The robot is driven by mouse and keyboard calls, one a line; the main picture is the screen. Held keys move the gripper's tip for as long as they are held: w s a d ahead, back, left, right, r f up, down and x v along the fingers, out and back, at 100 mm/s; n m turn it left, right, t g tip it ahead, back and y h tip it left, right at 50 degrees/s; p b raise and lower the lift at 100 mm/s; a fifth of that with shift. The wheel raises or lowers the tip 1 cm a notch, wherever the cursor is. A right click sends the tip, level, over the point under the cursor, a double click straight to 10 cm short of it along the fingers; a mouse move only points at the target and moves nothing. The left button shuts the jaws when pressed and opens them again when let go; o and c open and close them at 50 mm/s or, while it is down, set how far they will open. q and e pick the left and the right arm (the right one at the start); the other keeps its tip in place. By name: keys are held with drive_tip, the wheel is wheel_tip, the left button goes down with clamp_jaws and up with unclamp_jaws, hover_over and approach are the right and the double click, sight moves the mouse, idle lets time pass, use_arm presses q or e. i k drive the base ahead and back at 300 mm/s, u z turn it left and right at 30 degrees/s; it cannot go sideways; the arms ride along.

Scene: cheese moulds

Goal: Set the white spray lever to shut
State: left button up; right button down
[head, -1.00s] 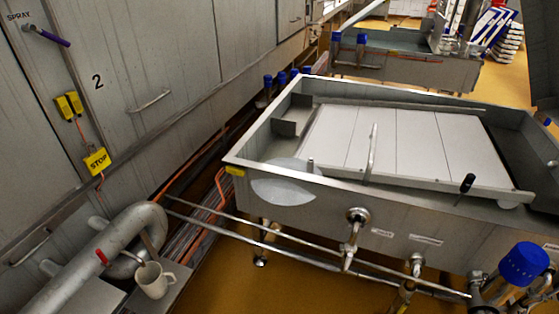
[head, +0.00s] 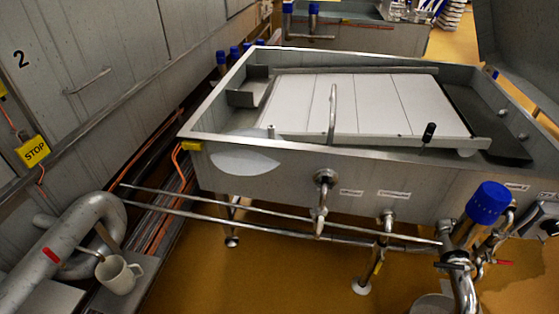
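I cannot make out a white spray lever in the head view. The steel vat (head: 300,178) carries small white labels, such as one on its front (head: 351,192), too small to read. A metal tap (head: 322,195) sits on its front wall. A red-handled valve lever (head: 500,262) shows on the pipes at the lower right. Neither of my grippers is in view.
A yellow STOP box (head: 33,151) is on the left wall. A blue-capped fitting (head: 489,202) stands at the right. Brown floor (head: 290,280) is open in front of the vat.

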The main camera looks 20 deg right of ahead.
sight(320, 218)
drive_tip(key=z, duration=0.8)
drive_tip(key=k, duration=0.15)
drive_tip(key=z, duration=0.4)
drive_tip(key=i, duration=0.3)
drive_tip(key=u, duration=0.15)
